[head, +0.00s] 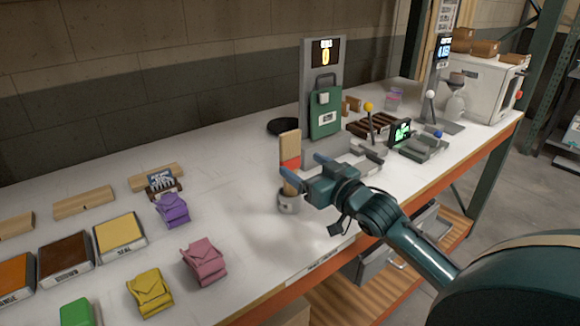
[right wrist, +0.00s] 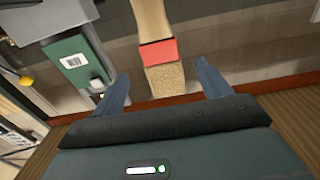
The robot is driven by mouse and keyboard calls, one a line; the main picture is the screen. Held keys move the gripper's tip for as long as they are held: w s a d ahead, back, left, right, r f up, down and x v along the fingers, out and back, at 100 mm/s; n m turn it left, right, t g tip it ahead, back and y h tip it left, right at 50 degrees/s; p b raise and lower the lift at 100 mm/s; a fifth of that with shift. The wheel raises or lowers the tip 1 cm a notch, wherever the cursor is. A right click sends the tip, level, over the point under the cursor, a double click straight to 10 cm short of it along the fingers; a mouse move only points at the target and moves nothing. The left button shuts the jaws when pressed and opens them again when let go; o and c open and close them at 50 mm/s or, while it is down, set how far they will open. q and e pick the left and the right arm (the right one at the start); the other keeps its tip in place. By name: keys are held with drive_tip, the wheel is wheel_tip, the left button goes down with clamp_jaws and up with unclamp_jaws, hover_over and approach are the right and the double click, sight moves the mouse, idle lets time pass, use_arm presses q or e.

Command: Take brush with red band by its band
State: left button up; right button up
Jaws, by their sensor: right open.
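The brush with the red band (head: 289,164) stands upright in a small grey metal cup (head: 288,205) near the table's front, its pale bristle end up. In the right wrist view the picture is turned over, so the red band (right wrist: 158,52) sits above the bristles (right wrist: 165,79). My right gripper (head: 303,166) is open beside the brush. In the wrist view the brush shows between its two spread fingers (right wrist: 162,75), with a gap on each side; the band appears slightly past the fingertips. Part of the handle is hidden by a finger in the head view. My left gripper is not in view.
A green board (head: 325,112) on a grey stand is behind the brush.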

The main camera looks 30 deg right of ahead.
sight(292, 158)
drive_tip(key=shift+w+a+r+p, duration=0.1)
drive_tip(key=shift+w+a+p, duration=0.1)
drive_tip(key=shift+w, duration=1)
drive_tip(key=shift+w+a+p, duration=0.1)
drive_tip(key=shift+w+p, duration=0.05)
drive_tip(key=shift+w, duration=1.1)
drive_tip(key=shift+w+a+r+p, duration=0.1)
drive_tip(key=shift+w+p, duration=0.1)
drive_tip(key=shift+w, duration=1)
drive_tip(key=shift+c, duration=0.4)
drive_tip(key=c, duration=1)
